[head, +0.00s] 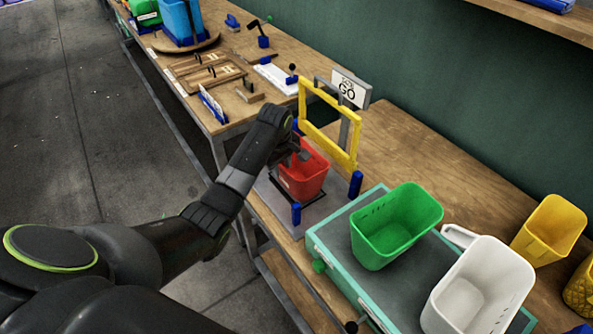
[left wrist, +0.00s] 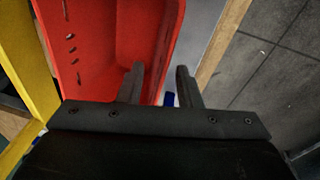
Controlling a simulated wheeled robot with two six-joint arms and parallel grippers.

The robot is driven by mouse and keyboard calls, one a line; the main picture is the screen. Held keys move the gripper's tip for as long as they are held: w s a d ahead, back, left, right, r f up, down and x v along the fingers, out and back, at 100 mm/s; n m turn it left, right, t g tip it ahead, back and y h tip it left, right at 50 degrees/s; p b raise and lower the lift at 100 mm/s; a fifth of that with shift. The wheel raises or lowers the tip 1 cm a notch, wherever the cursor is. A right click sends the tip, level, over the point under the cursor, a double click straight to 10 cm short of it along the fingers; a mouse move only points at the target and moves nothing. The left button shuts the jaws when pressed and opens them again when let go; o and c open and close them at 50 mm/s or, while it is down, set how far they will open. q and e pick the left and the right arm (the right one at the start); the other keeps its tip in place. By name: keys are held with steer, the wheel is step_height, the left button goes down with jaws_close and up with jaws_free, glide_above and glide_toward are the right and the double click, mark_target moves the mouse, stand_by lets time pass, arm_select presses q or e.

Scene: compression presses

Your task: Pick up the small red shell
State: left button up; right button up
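The small red shell (head: 305,182) is an open-topped bin standing upright on a dark plate in the press with the yellow frame. My left gripper (head: 300,152) is at its rim. In the left wrist view, the red shell (left wrist: 105,40) fills the upper left. My left gripper (left wrist: 159,72) is open there, with one finger over the inside of the shell and the other outside its wall. A gap shows between the fingers; contact with the wall cannot be told. My right gripper is out of view.
The yellow press frame (head: 312,118) with a GO sign (head: 348,88) stands behind the shell, with blue posts (head: 355,185) around it. A green bin (head: 385,235) and a white bin (head: 470,300) stand on a teal-edged platform (head: 328,258) to the right. A yellow bin (head: 548,232) is farther right.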

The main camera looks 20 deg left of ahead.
mark_target(284, 179)
arm_select(q)
steer(key=shift+w+f+p, duration=0.2)
steer(key=shift+f+p, duration=0.05)
steer(key=shift+f, duration=1)
steer(key=shift+w+f+p, duration=0.15)
steer(key=shift+f+p, duration=0.1)
steer(key=shift+f, duration=1)
jaws_close()
